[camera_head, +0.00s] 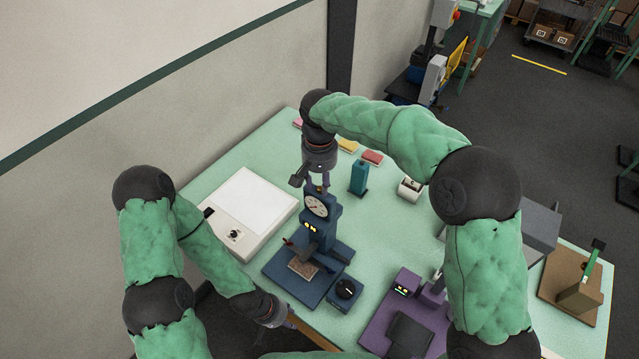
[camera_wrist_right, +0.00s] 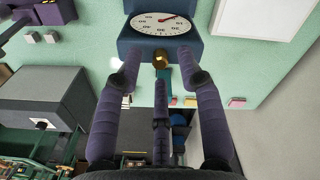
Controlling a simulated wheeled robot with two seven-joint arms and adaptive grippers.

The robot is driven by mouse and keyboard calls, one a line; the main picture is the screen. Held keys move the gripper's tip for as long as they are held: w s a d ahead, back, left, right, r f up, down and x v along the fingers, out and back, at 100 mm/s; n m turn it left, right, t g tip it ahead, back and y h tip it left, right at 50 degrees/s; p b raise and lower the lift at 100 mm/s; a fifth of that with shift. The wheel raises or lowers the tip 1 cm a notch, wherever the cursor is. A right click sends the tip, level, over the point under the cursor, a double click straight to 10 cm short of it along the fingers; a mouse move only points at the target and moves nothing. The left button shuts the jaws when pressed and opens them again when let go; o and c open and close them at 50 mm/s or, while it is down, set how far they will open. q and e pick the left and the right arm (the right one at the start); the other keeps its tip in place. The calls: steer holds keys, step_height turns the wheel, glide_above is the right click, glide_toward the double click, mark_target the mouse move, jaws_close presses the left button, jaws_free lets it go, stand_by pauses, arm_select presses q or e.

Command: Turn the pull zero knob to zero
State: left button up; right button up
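A blue tester (camera_head: 318,232) stands on the table with a round white dial (camera_head: 316,206) on its upper front. In the right wrist view, the dial (camera_wrist_right: 161,24) has a red hand pointing right. A small brass knob (camera_wrist_right: 161,59) sits beside the dial. I cannot tell from the pictures if it is the pull zero knob. My right gripper (camera_head: 318,188) points down at the top of the tester. In its wrist view the fingers (camera_wrist_right: 159,72) are spread, with the knob between their tips; contact is unclear. My left gripper (camera_head: 287,316) is low by the table's front edge, its fingers unclear.
A blue box with a black dial knob (camera_head: 346,290) stands right of the tester base. A white light box (camera_head: 257,200) with a black knob (camera_head: 234,235) lies left. A purple device (camera_head: 404,300) stands right. A teal block (camera_head: 358,177) stands behind. Coloured pads (camera_head: 372,158) lie at the back.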

mark_target(319, 188)
step_height(319, 188, up, 11)
stand_by(0.3)
steer(key=shift+f, duration=0.15)
stand_by(0.4)
